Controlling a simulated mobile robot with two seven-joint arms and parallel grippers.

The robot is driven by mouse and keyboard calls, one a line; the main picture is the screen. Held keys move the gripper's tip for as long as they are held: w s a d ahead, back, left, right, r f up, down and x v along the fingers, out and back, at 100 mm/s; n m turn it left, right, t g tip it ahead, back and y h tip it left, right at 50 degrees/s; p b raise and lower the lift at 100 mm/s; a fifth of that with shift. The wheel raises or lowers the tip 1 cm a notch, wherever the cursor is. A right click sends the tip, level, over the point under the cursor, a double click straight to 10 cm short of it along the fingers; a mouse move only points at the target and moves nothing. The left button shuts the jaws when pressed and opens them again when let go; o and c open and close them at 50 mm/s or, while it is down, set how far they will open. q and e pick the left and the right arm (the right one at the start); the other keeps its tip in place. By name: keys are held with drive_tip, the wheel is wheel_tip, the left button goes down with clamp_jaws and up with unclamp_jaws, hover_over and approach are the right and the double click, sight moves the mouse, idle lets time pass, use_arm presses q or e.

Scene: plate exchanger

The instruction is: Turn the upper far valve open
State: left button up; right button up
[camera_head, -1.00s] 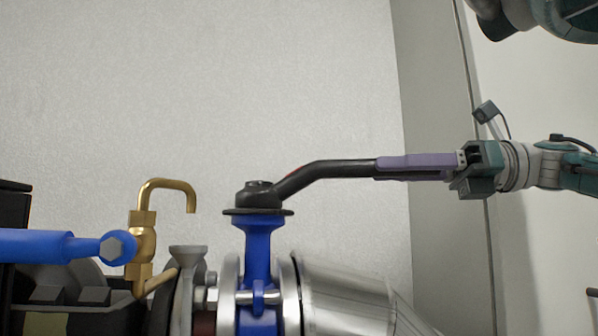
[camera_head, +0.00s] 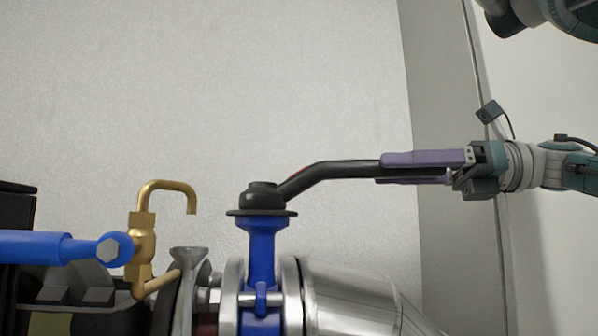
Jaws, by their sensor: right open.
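The valve has a blue body (camera_head: 262,255) and a black lever (camera_head: 322,175) on top. The lever bends up from its hub and points to the right, with a little red on it near the bend. My right gripper (camera_head: 395,168) comes in from the right. Its purple fingers are open, one on the near side and one lower and farther, with the lever's end between them. The near finger hides part of the lever's end, and I cannot tell whether either finger touches it. My left gripper is not in view.
A silver pipe (camera_head: 348,298) runs right from the valve's flange. A brass tap (camera_head: 145,238) and a blue bar (camera_head: 50,247) stand at the left. A pale wall (camera_head: 250,90) is behind. The space above the lever is clear.

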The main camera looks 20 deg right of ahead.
drive_tip(key=b+v, duration=0.2)
drive_tip(key=shift+s+d+f, duration=0.15)
drive_tip(key=shift+d+f, duration=0.1)
drive_tip(key=shift+d, duration=0.15)
drive_tip(key=v, duration=0.7)
drive_tip(key=shift+r, duration=0.3)
